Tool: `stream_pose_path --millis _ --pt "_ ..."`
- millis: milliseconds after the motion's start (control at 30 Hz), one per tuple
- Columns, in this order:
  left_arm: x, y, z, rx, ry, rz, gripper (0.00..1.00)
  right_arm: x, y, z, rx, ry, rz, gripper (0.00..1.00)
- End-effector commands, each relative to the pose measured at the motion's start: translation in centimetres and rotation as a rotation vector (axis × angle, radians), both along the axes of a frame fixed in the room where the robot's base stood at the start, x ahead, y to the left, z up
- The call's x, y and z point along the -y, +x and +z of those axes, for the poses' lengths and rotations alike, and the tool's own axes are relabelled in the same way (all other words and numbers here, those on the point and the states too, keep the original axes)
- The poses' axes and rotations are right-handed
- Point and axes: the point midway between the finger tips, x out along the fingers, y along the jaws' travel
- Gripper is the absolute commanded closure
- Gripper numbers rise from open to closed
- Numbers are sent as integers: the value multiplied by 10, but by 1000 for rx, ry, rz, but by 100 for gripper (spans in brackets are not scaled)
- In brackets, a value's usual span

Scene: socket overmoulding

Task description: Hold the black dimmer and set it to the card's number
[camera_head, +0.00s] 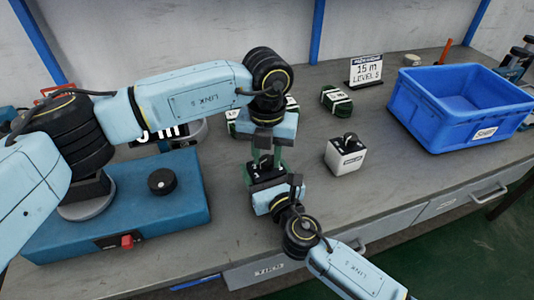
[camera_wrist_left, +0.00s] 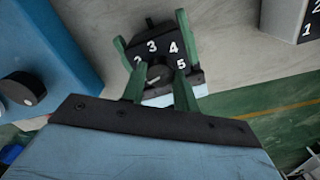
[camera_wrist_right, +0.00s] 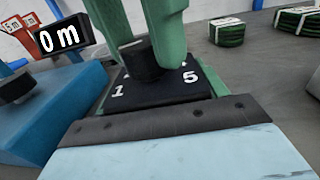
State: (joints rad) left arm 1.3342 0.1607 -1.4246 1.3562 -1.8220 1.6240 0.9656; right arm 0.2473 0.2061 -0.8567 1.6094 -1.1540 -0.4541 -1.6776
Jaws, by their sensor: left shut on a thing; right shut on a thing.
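The black dimmer (camera_head: 262,186) is above the bench's front edge between my two grippers. It also shows in the left wrist view (camera_wrist_left: 146,49) and the right wrist view (camera_wrist_right: 150,93). My right gripper (camera_head: 268,187) is shut on its body from the front. My left gripper (camera_head: 265,158) reaches down from above, its green fingers (camera_wrist_left: 159,78) shut on the round knob (camera_wrist_right: 146,62). Numbers 2 to 5 show in the left wrist view, 1 and 5 in the right; I cannot read the knob's pointer.
A white box with a black knob (camera_head: 344,160) stands right of the grippers. Green wrapped bundles (camera_head: 337,101) lie behind. A blue crate (camera_head: 412,115) is at the right.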

Motion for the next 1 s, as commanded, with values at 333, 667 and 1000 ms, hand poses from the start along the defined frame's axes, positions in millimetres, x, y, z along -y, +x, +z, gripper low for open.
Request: stream_pose_path --millis 333,667,1000 --pt "0 1 1 2 0 -306 93 0 0 -1 -2 -1 -1 54" --pt "0 1 1 2 0 -619 93 0 0 -1 -2 -1 -1 54" --pt "-1 1 1 1 1 -941 93 1 0 -1 -2 -1 -1 54"
